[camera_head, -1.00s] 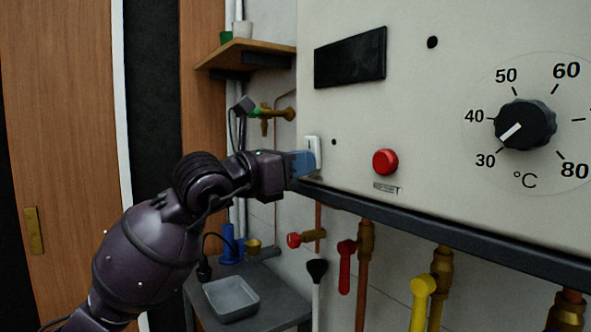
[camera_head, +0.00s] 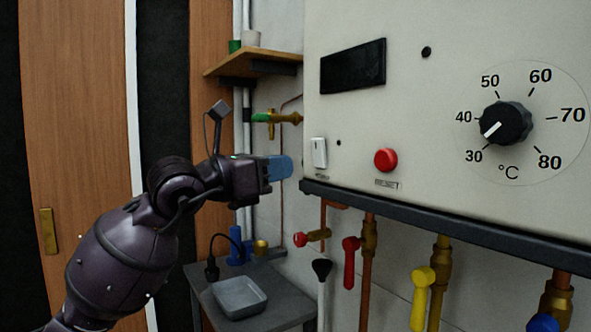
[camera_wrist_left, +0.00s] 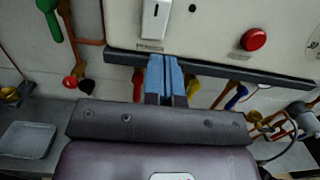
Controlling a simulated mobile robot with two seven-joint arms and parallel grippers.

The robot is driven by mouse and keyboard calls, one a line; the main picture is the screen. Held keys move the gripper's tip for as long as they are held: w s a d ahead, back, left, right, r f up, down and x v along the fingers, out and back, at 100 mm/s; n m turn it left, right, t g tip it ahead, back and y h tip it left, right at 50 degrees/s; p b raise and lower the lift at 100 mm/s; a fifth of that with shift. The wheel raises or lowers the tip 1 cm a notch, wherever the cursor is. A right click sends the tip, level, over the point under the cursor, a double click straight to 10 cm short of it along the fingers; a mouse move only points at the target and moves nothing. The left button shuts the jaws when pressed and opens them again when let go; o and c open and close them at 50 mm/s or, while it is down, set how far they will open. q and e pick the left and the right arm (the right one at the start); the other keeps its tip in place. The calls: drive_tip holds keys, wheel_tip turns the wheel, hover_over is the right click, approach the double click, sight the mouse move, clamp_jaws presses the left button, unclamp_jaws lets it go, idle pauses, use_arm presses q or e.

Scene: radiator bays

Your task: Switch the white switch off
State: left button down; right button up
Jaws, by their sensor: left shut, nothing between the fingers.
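The white switch (camera_head: 320,153) is a small upright rocker at the lower left of the boiler's front panel. It also shows in the left wrist view (camera_wrist_left: 155,20), at the top, above a small label. My left gripper (camera_head: 288,167) has blue fingers, closed together and empty. It is apart from the switch, to its left and slightly lower in the head view. In the left wrist view the fingertips (camera_wrist_left: 162,60) point up at the panel's lower edge, just below the switch. My right gripper is not in view.
A red reset button (camera_head: 386,160) and a black temperature dial (camera_head: 506,123) are on the same panel (camera_head: 440,90). A dark ledge (camera_head: 450,223) runs below it. Pipes with red and yellow valve handles hang underneath. A grey tray (camera_head: 240,296) stands on a low table.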

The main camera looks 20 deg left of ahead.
use_arm(q)
drive_tip(key=v, duration=0.7)
drive_tip(key=shift+a+b, duration=0.3)
drive_tip(key=shift+a, duration=0.15)
drive_tip(key=shift+f, duration=0.15)
